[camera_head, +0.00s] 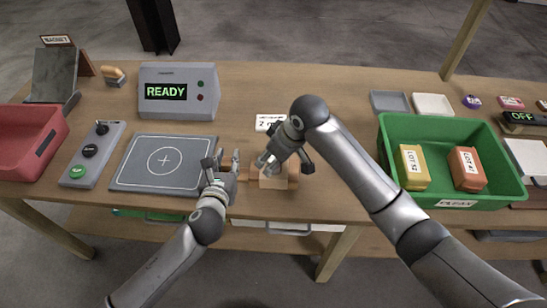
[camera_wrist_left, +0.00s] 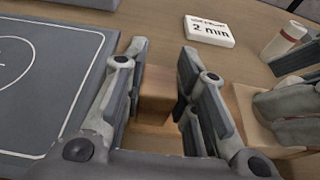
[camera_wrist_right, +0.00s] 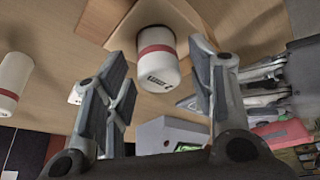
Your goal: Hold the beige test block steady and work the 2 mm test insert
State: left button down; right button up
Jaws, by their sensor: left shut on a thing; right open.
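The beige test block (camera_head: 272,183) lies near the table's front edge, with brown end pieces. It shows at right in the left wrist view (camera_wrist_left: 244,104). My left gripper (camera_head: 228,166) is shut on the block's left brown end piece (camera_wrist_left: 156,98). My right gripper (camera_head: 282,160) is open above the block and hides part of it. In the right wrist view, a white cylinder with a red band (camera_wrist_right: 157,62), apparently the 2 mm test insert, stands out from the block between the open fingers. I cannot tell how deep it sits.
A second red-banded white cylinder (camera_wrist_right: 10,82) shows at left in the right wrist view. A grey pad (camera_head: 125,182) is at left, a READY console (camera_head: 202,80) behind. A green crate (camera_head: 400,125) is at right.

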jog(key=v, duration=1.2)
jog(key=shift+a, duration=0.15)
pick_arm(q)
jog(key=c, duration=1.1)
grip_release()
